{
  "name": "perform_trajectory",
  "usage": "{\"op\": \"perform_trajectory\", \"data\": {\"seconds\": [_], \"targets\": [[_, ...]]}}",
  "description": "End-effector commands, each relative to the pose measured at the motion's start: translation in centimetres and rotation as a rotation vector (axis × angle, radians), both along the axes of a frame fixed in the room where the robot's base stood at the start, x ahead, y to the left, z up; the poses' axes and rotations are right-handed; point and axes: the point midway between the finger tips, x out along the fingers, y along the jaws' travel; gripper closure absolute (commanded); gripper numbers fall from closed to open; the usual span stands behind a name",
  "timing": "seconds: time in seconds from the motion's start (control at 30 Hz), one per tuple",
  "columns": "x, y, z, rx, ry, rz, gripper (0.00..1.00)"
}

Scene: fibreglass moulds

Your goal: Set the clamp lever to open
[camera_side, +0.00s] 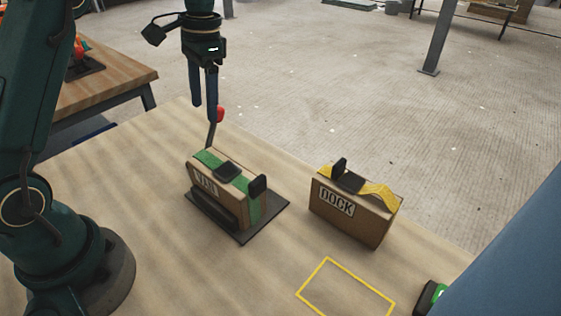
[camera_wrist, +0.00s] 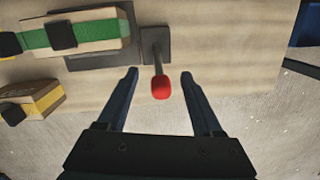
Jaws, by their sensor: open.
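The clamp lever is a thin dark rod with a red knob (camera_side: 220,114) standing behind the green-strapped box in the side view. In the wrist view the red knob (camera_wrist: 161,87) lies between my fingertips, with its rod running up to a dark base plate (camera_wrist: 156,44). My gripper (camera_side: 204,108) points down at the lever, and its fingers stand apart on either side of the knob in the wrist view (camera_wrist: 158,75). I see clear gaps between the knob and both fingers there. The side view does not show the lever's foot clearly.
A box with a green strap (camera_side: 250,206) sits on a dark plate (camera_side: 240,236). A box labelled DOCK (camera_side: 348,218) with a yellow strap stands to its right. A yellow outlined rectangle (camera_side: 328,260) marks bare tabletop in front. A green-lit device (camera_side: 430,296) sits at lower right.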

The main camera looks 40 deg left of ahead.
Motion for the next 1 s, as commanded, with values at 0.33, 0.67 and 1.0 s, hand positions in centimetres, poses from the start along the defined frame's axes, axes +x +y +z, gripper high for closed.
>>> {"op": "perform_trajectory", "data": {"seconds": [0.33,0.67,1.0], "targets": [[2.5,0.3,-2.3,-0.066,-0.098,0.169,0.32],[2.5,0.2,-5.7,-0.065,-0.098,0.167,0.32],[2.5,0.2,-6.0,-0.064,-0.1,0.167,0.48]]}}
